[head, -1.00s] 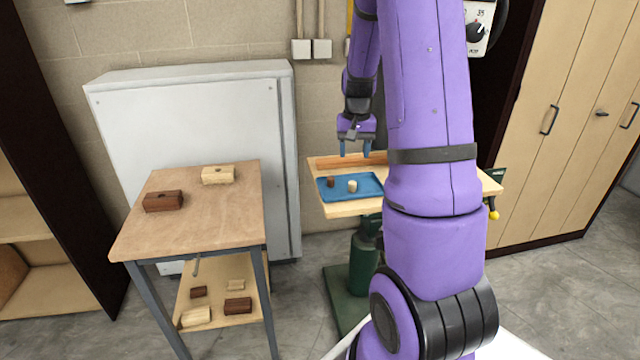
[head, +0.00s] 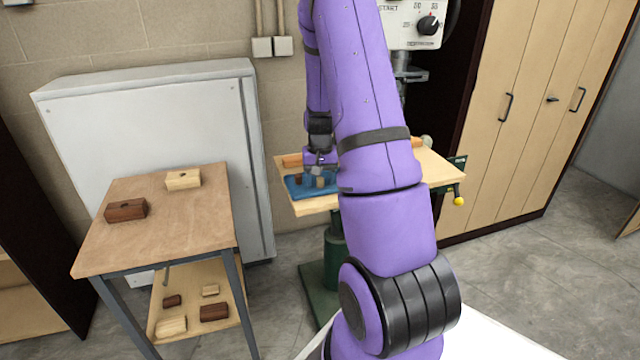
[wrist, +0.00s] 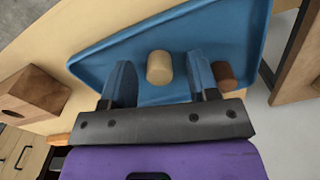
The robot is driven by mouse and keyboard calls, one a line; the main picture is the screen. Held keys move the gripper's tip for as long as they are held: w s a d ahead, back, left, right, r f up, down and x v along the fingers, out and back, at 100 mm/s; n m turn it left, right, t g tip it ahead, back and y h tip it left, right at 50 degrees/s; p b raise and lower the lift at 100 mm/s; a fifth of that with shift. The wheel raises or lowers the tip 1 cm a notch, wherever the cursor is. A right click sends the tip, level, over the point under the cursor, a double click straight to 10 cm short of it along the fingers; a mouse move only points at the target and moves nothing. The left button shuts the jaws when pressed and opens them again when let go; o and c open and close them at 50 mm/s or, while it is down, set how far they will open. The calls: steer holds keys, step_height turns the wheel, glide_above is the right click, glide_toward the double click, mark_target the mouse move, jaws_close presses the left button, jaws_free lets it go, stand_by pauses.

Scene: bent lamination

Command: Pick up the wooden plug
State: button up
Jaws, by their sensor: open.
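A pale wooden plug (wrist: 160,68) stands in the blue tray (wrist: 185,42) in the wrist view. A dark brown wooden plug (wrist: 226,76) is in the same tray, to its right. My gripper (wrist: 161,82) is open, with blue fingers to the left and right of the pale plug and gaps on both sides. The right finger lies between the two plugs and partly covers the dark one. In the head view, my gripper (head: 309,178) is low over the tray (head: 295,190); the pale plug (head: 321,182) shows beside a finger.
The tray lies on a wooden board (head: 318,206) on a green stand. A brown block (wrist: 38,90) shows in the wrist view. A separate table (head: 170,230) at left holds a dark block (head: 126,210) and a pale block (head: 183,179).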

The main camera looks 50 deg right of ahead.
mark_target(321, 179)
steer(key=shift+f, duration=0.2)
steer(key=c, duration=1)
steer(key=shift+r, duration=0.85)
steer(key=shift+s+r, duration=0.25)
steer(key=shift+r, duration=0.8)
steer(key=s+a, duration=0.2)
steer(key=s, duration=0.5)
steer(key=s+a+r, duration=0.1)
steer(key=s+a, duration=0.2)
steer(key=s, duration=0.4)
steer(key=shift+s+a, duration=0.25)
steer(key=shift+s, duration=0.05)
steer(key=shift+r, duration=0.1)
